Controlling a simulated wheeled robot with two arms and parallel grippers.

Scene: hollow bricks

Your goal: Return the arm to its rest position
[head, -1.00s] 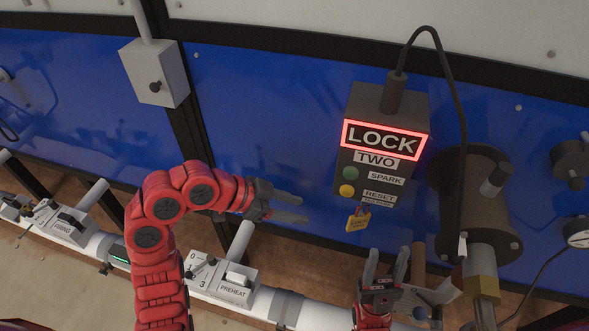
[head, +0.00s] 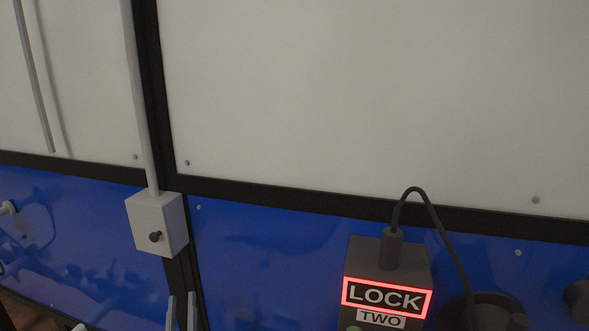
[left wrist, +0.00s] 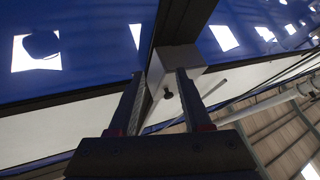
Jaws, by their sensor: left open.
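My left gripper (head: 181,311) shows only as two grey fingertips at the bottom edge of the head view, below the grey box. Its two fingers also stand apart in the left wrist view (left wrist: 160,74), with nothing held between them. The rest of my left arm is out of the head view. My right gripper is not in view.
A grey box (head: 157,224) with a dark knob hangs on the black post; it also shows beyond my left fingers in the wrist view (left wrist: 176,62). A dark box with a lit LOCK sign (head: 386,298) and a cable is at lower right.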

